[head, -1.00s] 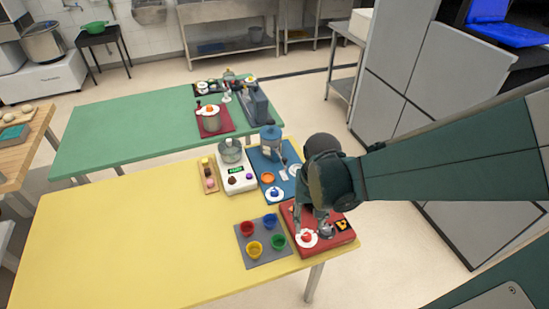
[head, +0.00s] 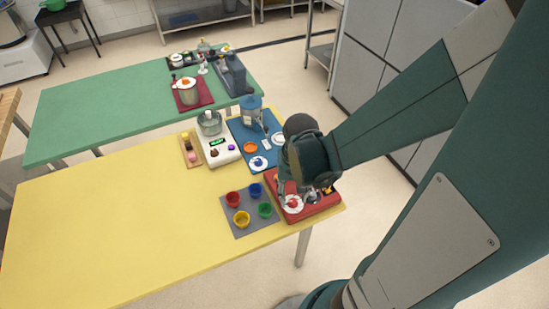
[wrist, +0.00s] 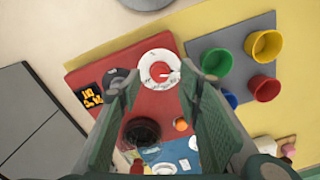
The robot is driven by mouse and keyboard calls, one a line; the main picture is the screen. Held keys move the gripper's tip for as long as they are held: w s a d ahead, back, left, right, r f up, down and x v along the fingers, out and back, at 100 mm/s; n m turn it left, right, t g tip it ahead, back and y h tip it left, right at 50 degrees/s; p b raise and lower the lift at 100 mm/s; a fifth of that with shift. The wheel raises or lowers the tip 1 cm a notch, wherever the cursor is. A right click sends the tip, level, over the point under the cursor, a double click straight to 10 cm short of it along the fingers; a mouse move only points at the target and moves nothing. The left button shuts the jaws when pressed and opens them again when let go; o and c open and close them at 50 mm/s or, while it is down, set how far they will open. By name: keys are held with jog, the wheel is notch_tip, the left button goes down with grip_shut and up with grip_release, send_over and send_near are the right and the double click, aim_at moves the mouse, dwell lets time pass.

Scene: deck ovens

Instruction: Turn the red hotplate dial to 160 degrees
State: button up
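The red hotplate (head: 322,207) sits at the near right corner of the yellow table. Its red dial (head: 292,202) is on a white disc; in the wrist view the red dial (wrist: 160,70) shows a white pointer mark toward the right. A black display (wrist: 89,99) beside it carries orange characters that I cannot read surely. My gripper (wrist: 161,76) is open, its two fingers spread on either side of the dial. In the head view my gripper (head: 293,192) is over the dial, partly hiding it. Contact with the dial cannot be told.
A grey mat (head: 234,226) with several coloured cups lies left of the hotplate. A blue mat (head: 239,130) with small items and a white scale (head: 223,155) stand behind. A dark round part (wrist: 141,131) sits between my fingers' bases in the wrist view. The yellow table's left side is clear.

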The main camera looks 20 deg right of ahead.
aim_at(293, 202)
jog(key=shift+f, duration=1.1)
jog(key=c, duration=0.9)
